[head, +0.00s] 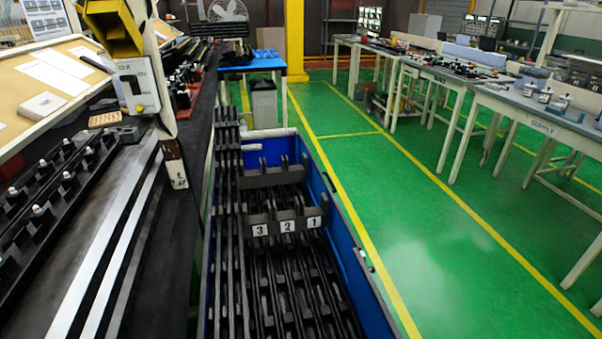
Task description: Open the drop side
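A long blue crate (330,205) runs from the bottom middle of the head view toward the back. Its right long side (352,262) stands upright, with small dark fittings on its outer face near the top edge. I cannot tell which wall is the drop side, nor make out a latch clearly. Dark racks of long parts fill the crate, and a dark crossbar (272,226) on them carries white labels 3, 2 and 1. The crate's left wall is mostly hidden by the racks. My gripper is not in view.
A dark workbench (130,215) with metal rails lines the left, with a white post (145,90) on it. A grey bin (264,102) and a blue-topped table (262,65) stand behind the crate. Green floor (440,245) with yellow lines lies clear to the right, before several benches (540,105).

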